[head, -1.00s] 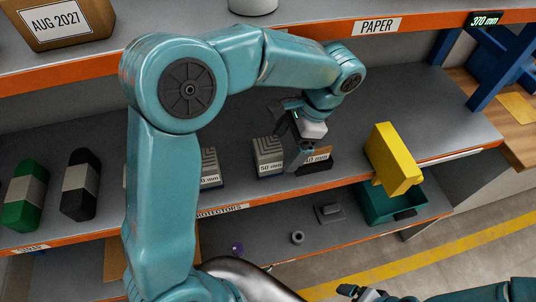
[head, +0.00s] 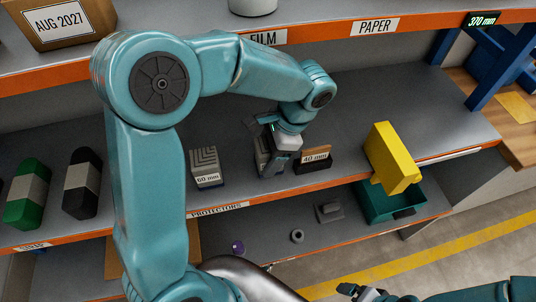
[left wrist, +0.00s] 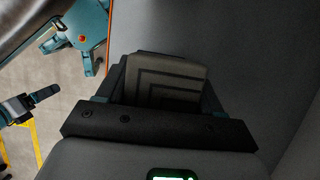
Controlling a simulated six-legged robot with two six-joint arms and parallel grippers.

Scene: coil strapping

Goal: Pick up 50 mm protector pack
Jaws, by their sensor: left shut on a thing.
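The 50 mm protector pack is a grey block with a stepped, grooved face. It shows between my fingers in the left wrist view (left wrist: 165,82). My left gripper (head: 270,160) is shut on it at the middle shelf; in the head view the gripper covers most of the pack and its label. I cannot tell whether the pack still touches the shelf. My right gripper (head: 350,290) shows only in part at the bottom edge of the head view, away from the shelf, and its opening is unclear.
A 60 mm pack (head: 206,168) stands left of the gripper, and the 40 mm pack (head: 314,160) is close on its right. Film rolls stand at far left. The upper shelf (head: 330,33) overhangs behind.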

